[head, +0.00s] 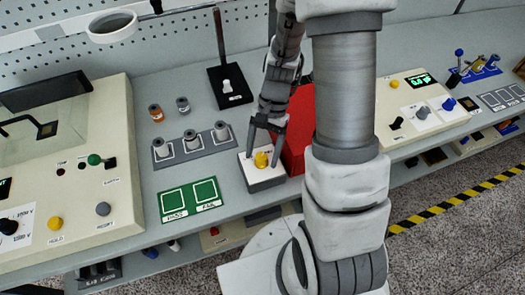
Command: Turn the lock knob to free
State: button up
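A small yellow knob (261,160) sits on top of a low box with a white top and dark sides (264,177) on the bench. It looks like the lock knob, but its label cannot be read. My gripper (264,160) points down over this box. Its two fingers are apart, one at the left and one at the right of the yellow knob. I cannot tell whether the fingers touch the knob. My arm hides part of the bench to the right of the box.
A red block (298,130) stands close behind and right of the gripper. A grey rack (191,146) with several spools and a green two-square mat (189,199) lie to the left. Control consoles stand at the left (115,150) and right (400,85).

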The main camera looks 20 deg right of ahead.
jog(key=v, duration=1.7)
jog(key=shift+r+p, duration=0.15)
jog(key=shift+p, duration=0.3)
jog(key=shift+w, duration=0.1)
jog(key=s+a+r+n+t+h, duration=0.3)
jog(key=s+a+r+n+t, duration=0.2)
jog(key=s+r+n+t, duration=0.3)
jog(key=s+r+n, duration=0.1)
jog(key=s+r, duration=0.2)
jog(key=s, duration=0.1)
jog(key=shift+s+t, duration=0.25)
jog(key=shift+t, duration=0.05)
jog(key=shift+a, duration=0.1)
jog(key=shift+c, duration=0.2)
